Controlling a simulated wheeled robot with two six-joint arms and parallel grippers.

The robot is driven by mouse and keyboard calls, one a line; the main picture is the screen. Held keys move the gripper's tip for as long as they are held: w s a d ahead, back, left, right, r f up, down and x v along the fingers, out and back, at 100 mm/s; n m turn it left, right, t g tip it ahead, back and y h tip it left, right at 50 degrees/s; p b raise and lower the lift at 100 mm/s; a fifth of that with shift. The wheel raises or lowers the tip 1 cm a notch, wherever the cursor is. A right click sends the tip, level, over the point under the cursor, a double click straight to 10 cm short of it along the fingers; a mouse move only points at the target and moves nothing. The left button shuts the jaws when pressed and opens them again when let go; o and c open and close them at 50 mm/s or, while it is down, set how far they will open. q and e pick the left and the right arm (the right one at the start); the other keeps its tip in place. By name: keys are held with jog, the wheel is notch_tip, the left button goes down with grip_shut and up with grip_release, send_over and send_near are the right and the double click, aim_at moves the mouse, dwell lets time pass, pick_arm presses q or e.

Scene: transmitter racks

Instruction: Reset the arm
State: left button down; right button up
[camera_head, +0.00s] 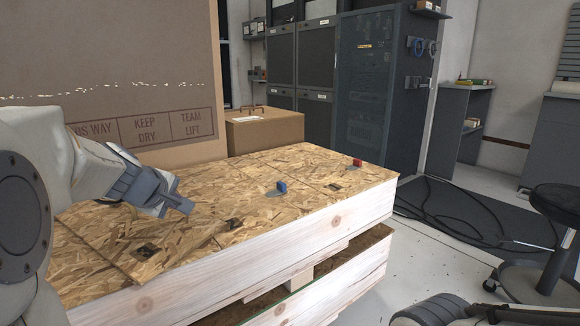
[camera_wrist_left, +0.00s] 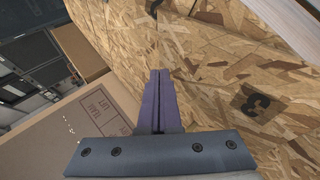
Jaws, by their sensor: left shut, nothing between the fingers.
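My left arm comes in from the left in the head view. Its gripper (camera_head: 188,208) is above the left part of a wooden crate top (camera_head: 240,190). In the left wrist view the two purple-grey fingers (camera_wrist_left: 160,76) lie together, shut and empty, with the crate's chipboard surface behind them. My right gripper does not show; a grey and white part of my body is at the bottom right of the head view.
A blue piece (camera_head: 281,187) and a red piece (camera_head: 357,163) stand on the crate top. A cardboard box (camera_head: 264,131) and a large carton (camera_head: 130,50) are behind it. Dark racks (camera_head: 380,95) stand at the back. A black stool (camera_head: 558,204) and floor cables are at right.

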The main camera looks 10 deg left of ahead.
pick_arm(q)
jog(key=s+d+f+m+g+h+p, duration=0.1)
jog(key=s+d+m+g, duration=0.2)
jog(key=d, duration=0.5)
jog(key=s+d+f+m+h+p, duration=0.2)
jog(key=d+m, duration=0.3)
jog(key=d, duration=0.3)
jog(key=s+d+f+m+g+h+p, duration=0.1)
jog(key=s+d+m+g, duration=0.2)
jog(key=d, duration=0.6)
jog(key=s+d+f+m+g+y+p, duration=0.1)
jog(key=s+d+f+m+g+p, duration=0.15)
jog(key=s+m, duration=0.55)
jog(key=s+d+f+m+g+y+p, duration=0.15)
jog(key=s+d+m, duration=0.3)
jog(key=s, duration=0.55)
notch_tip(320, 180, up, 39)
jog(key=p, duration=3.8)
jog(key=shift+s+a, duration=0.15)
jog(key=shift+a, duration=0.15)
jog(key=shift+f+m+h, duration=0.15)
jog(key=shift+m+h, duration=0.1)
jog(key=shift+a, duration=0.1)
